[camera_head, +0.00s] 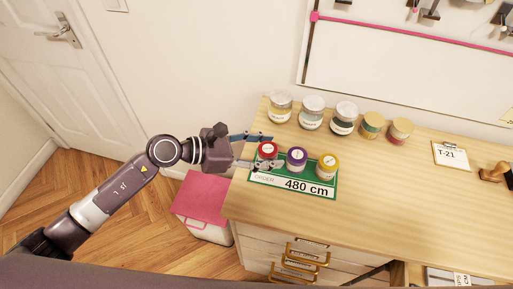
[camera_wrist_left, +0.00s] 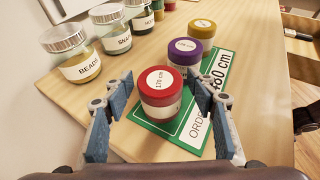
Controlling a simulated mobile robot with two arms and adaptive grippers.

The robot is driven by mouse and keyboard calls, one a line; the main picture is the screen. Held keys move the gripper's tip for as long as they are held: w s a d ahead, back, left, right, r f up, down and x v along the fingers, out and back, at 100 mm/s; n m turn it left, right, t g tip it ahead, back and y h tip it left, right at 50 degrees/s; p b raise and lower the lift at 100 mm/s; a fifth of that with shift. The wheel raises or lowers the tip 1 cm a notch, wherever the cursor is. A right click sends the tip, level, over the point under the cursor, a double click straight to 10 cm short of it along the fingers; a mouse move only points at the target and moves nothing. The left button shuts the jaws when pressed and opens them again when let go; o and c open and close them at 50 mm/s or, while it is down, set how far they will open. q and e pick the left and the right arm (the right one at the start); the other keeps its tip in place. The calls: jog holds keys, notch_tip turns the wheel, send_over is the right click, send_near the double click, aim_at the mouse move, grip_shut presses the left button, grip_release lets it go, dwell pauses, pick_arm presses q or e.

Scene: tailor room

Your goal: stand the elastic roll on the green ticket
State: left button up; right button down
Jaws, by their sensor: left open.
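The green ticket (camera_head: 331,192), marked "480 cm", lies flat on the wooden table near its front left edge. Three rolls stand upright on it in a row: a red-topped roll (camera_head: 267,154), a purple-topped roll (camera_head: 296,164) and a yellow-topped roll (camera_head: 327,171). My left gripper (camera_head: 275,151) is open around the red roll at the ticket's left end. In the left wrist view, the red roll (camera_wrist_left: 160,98), labelled "170 cm", stands between the spread blue-padded fingers with gaps on both sides. My right gripper is not in view.
Glass jars (camera_head: 312,116) with silver lids and two tan-lidded tubs (camera_head: 372,125) stand along the wall behind. A clipboard (camera_head: 451,155) marked "T-21" and a wooden stamp (camera_head: 492,173) lie to the right. The table between is clear. A pink-lidded bin (camera_head: 203,197) stands below.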

pick_arm(q)
jog(key=b+v, duration=0.3)
jog(key=v, duration=0.9)
